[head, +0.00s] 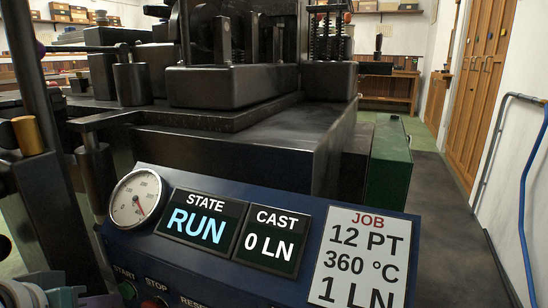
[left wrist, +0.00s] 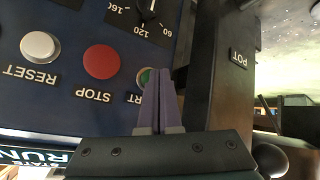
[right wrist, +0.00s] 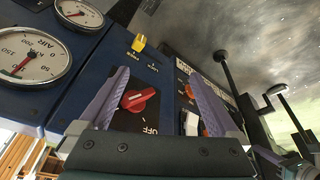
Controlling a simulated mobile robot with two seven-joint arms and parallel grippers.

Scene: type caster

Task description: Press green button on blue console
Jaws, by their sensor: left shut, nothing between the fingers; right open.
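The blue console (head: 200,262) stands low in the head view, with the green button (head: 127,289) under the START label at its left. In the left wrist view the green button (left wrist: 146,76) is partly hidden behind my purple fingers. My left gripper (left wrist: 164,72) is shut and empty, its fingertips at the button's edge; whether they touch it cannot be told. In the head view my left gripper (head: 98,300) shows at the bottom left. My right gripper (right wrist: 162,70) is open, seen in the right wrist view, with a red knob (right wrist: 138,100) between its fingers in the picture.
The red STOP button (left wrist: 101,61) and the grey RESET button (left wrist: 40,46) sit beside the green one. The state display (head: 200,219) reads RUN, and the cast display (head: 271,240) reads 0 LN. A gauge (head: 136,198) and a job card (head: 361,262) are on the console.

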